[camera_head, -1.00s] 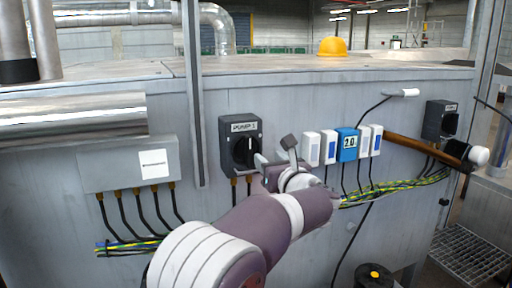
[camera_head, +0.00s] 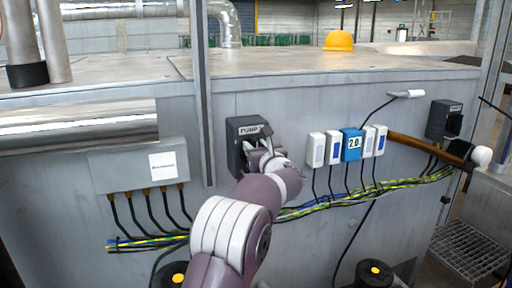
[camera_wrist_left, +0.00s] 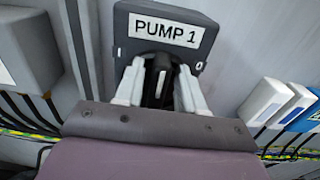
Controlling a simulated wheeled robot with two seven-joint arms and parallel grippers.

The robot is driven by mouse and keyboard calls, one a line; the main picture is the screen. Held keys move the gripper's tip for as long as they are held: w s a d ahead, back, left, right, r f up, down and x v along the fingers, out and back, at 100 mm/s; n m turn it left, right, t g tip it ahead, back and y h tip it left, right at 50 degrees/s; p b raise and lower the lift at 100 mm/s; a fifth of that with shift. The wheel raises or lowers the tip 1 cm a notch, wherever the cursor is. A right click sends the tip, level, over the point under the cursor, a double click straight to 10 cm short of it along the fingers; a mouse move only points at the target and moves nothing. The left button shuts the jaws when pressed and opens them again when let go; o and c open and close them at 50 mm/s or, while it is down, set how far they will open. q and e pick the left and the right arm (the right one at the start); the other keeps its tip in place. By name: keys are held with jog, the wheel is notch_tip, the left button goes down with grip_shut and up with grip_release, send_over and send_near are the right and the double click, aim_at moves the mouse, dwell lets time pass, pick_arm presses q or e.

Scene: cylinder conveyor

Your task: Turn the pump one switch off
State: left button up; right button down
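The pump one switch (camera_head: 236,129) is a dark grey box on the grey panel, labelled PUMP 1. In the left wrist view the box (camera_wrist_left: 200,62) fills the top middle. Its black knob (camera_wrist_left: 161,82) points roughly upright and carries a light mark. My left gripper (camera_head: 262,148) is at the front of the switch and hides the knob in the head view. In the left wrist view its two pale fingers (camera_wrist_left: 160,76) stand apart, one on each side of the knob. Gaps seem to show beside the knob; contact cannot be told. My right gripper is not in view.
Several small white boxes and a blue one (camera_head: 352,146) are mounted right of the switch, with cables (camera_head: 330,206) below. A grey junction box (camera_head: 125,168) is to the left. A second dark switch box (camera_head: 440,118) is at the far right, above a brown rod (camera_head: 418,143).

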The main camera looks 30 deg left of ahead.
pick_arm(q)
grip_shut()
jog(key=shift+m, duration=0.3)
jog(key=m, duration=0.2)
jog(key=shift+w+d+m, duration=0.2)
jog(key=shift+m, duration=0.2)
jog(key=shift+w+d+f+m+p, duration=0.2)
jog(key=shift+f+m+p, duration=0.25)
jog(key=shift+m, duration=2)
jog(key=shift+w+d+f+m+p, duration=0.2)
jog(key=shift+m+p, duration=0.5)
jog(key=shift+m, duration=1.7)
jog(key=shift+w+d+f+m+p, duration=0.15)
jog(key=shift+f+m+p, duration=0.35)
jog(key=shift+m, duration=1.95)
